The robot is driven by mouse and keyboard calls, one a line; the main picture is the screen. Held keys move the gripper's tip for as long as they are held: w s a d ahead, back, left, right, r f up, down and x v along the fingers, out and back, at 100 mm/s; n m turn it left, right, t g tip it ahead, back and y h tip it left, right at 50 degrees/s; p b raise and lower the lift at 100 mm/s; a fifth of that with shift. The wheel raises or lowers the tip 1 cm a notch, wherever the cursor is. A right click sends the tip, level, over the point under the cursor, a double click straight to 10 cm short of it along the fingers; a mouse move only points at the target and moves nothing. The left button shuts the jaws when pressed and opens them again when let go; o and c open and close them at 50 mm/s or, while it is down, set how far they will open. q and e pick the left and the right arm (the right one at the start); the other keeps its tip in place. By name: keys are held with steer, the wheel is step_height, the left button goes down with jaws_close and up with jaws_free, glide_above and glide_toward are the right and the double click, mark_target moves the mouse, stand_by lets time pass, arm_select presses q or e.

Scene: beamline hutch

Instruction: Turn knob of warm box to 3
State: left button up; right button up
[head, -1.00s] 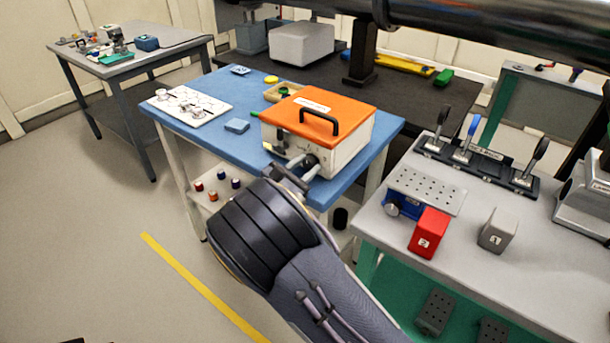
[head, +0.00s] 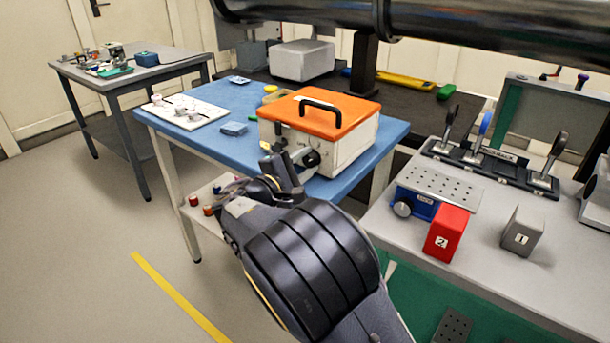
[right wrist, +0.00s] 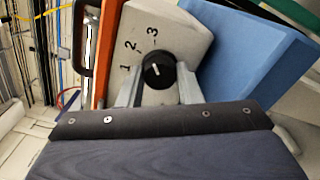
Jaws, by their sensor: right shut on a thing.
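The warm box (head: 340,150) is a white case with an orange lid and a black handle, near the front right of the blue table. Its black round knob (right wrist: 157,70) shows in the right wrist view, with the numbers 1, 2 and 3 printed around it. The knob's short white mark seems to point toward 2, but it is small. My right gripper (head: 298,163) is at the box's front face. In the right wrist view its two fingers (right wrist: 158,87) are shut on the knob, one on each side. My left gripper is in neither current view.
The blue table (head: 225,143) also carries a white board (head: 183,112) and a small blue block (head: 234,128). Open floor lies at left.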

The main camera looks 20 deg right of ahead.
steer(key=shift+f+m+b, duration=0.15)
steer(key=shift+m+b, duration=0.8)
steer(key=shift+m, duration=0.05)
steer(key=o, duration=1)
steer(key=shift+c, duration=0.2)
steer(key=v, duration=0.8)
steer(key=shift+p, duration=0.35)
